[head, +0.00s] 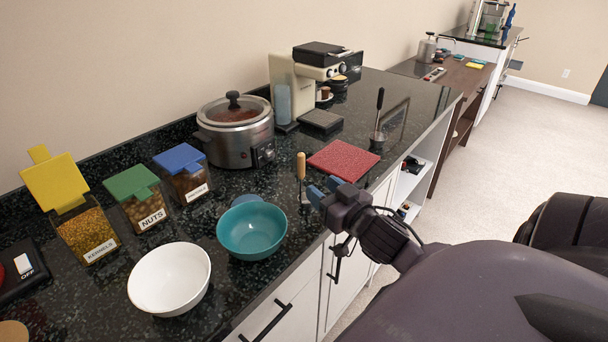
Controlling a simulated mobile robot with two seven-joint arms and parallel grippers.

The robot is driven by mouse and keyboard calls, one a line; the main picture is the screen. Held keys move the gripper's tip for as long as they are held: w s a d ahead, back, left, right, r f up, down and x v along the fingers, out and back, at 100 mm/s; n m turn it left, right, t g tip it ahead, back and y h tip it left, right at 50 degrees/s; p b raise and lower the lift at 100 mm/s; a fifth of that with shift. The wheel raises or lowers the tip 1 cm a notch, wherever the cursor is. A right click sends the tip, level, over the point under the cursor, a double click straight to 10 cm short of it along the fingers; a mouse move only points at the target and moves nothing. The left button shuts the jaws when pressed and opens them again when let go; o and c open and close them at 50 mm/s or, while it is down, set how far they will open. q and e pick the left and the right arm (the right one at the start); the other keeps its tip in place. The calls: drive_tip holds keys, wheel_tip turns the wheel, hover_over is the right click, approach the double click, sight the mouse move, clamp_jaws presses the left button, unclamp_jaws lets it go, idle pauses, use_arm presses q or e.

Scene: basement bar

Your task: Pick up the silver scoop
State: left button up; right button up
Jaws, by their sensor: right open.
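A tool with an upright wooden handle (301,166) and a thin metal lower part stands near the counter's front edge. Its lower end is partly hidden, and I cannot tell if it is the silver scoop. Further back, a small silver cup-shaped tool with a tall black handle (380,100) stands upright beyond the red mat; it too could be the scoop. My right gripper (324,189) has blue fingertips and is open and empty, just right of the wooden-handled tool, apart from its handle. My left gripper is out of view.
A teal bowl (252,232) and a white bowl (169,279) stand left of the gripper. The red mat (343,159) lies behind it. A slow cooker (225,138), a coffee machine (290,85) and labelled containers (144,210) line the wall. The counter's front edge runs beneath my right gripper.

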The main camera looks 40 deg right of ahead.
drive_tip(key=w+d, duration=0.1)
drive_tip(key=w, duration=0.9)
drive_tip(key=shift+w+d, duration=0.25)
drive_tip(key=shift+d, duration=0.15)
drive_tip(key=shift+r, duration=0.1)
clamp_jaws()
